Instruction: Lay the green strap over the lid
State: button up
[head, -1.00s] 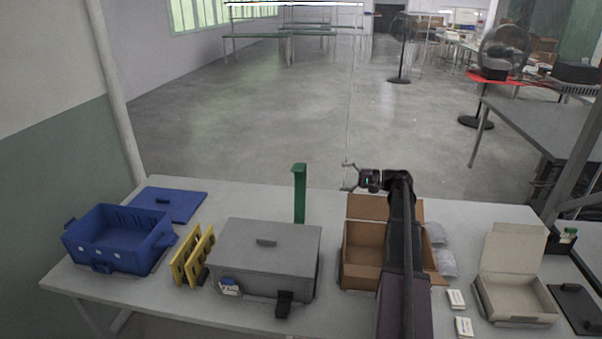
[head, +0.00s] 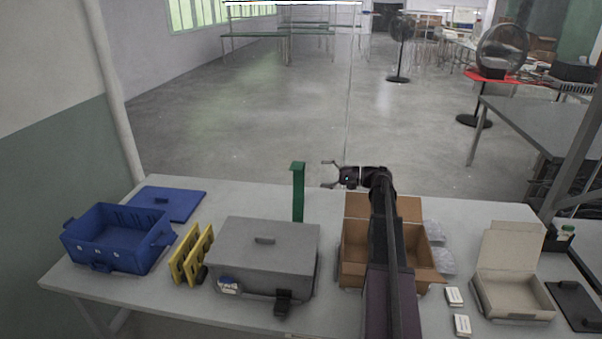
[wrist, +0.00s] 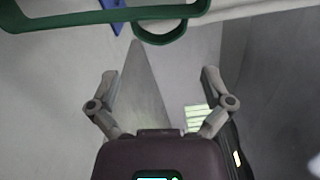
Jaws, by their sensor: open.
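The green strap (head: 298,195) stands upright behind the grey box, at its back right corner, with a short bent top. It also shows across the top of the wrist view as a green band with a loop (wrist: 160,34). The grey lid (head: 225,237) sits shut on the grey box (head: 244,282) and has a dark handle on top. My gripper (head: 325,174) is open and empty, at the right of the strap's upper end and apart from it. Its spread fingers (wrist: 160,76) also show in the wrist view, below the strap.
An open cardboard box (head: 357,268) is under my arm. A beige open box (head: 512,300) stands at right. Bare table (head: 255,198) lies behind the grey box.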

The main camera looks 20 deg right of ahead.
jog(key=shift+x, duration=3.85)
jog(key=shift+c, duration=0.2)
jog(key=c, duration=1)
